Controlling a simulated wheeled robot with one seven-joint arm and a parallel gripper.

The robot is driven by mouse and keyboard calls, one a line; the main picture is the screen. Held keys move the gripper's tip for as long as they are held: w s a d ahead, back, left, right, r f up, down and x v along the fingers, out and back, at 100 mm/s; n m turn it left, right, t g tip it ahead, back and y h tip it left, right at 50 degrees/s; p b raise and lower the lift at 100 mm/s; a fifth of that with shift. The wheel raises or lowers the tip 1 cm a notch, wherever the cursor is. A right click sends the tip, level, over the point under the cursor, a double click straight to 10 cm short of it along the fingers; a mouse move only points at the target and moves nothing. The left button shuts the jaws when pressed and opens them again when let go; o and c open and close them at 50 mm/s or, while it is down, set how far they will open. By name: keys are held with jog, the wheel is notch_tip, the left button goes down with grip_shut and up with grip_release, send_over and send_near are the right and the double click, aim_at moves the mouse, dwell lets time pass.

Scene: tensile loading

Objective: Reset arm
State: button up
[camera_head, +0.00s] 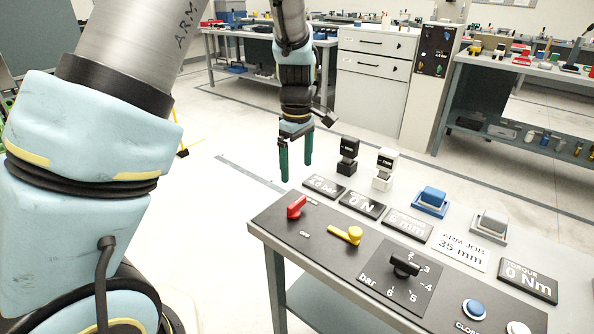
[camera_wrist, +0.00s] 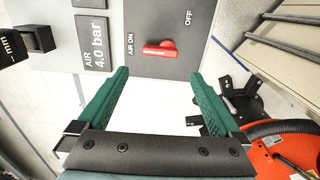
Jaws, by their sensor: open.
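My gripper (camera_head: 295,170) hangs from my arm with its two green fingers pointing down and apart. It is open, with nothing between the fingers. In the head view it shows above and behind the left end of the control table (camera_head: 262,232). It also shows in the wrist view (camera_wrist: 160,74), where the red lever (camera_wrist: 160,50) lies just past the fingertips, untouched, between "AIR ON" and "OFF". The red lever (camera_head: 297,206) also shows in the head view, at the left of the black panel.
The control table carries a yellow lever (camera_head: 346,234), a black bar knob (camera_head: 404,263), a blue button (camera_head: 473,308), display plates and two small upright blocks (camera_head: 348,156). A white cabinet (camera_head: 371,85) and workbenches stand behind.

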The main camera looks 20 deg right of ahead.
dwell(0.3)
jog(key=w+a+r+m, duration=0.1)
jog(key=a+r+m, duration=0.15)
jog(key=a, duration=1.25)
jog(key=s+a+r+m, duration=0.1)
jog(key=s+a+m, duration=0.1)
jog(key=a, duration=0.6)
jog(key=s+a+r+m+t, duration=0.1)
jog(key=s+a+r+m, duration=0.1)
jog(key=s+a, duration=0.3)
jog(key=a, duration=0.3)
jog(key=shift+m+t, duration=0.3)
jog(key=shift+m, duration=0.05)
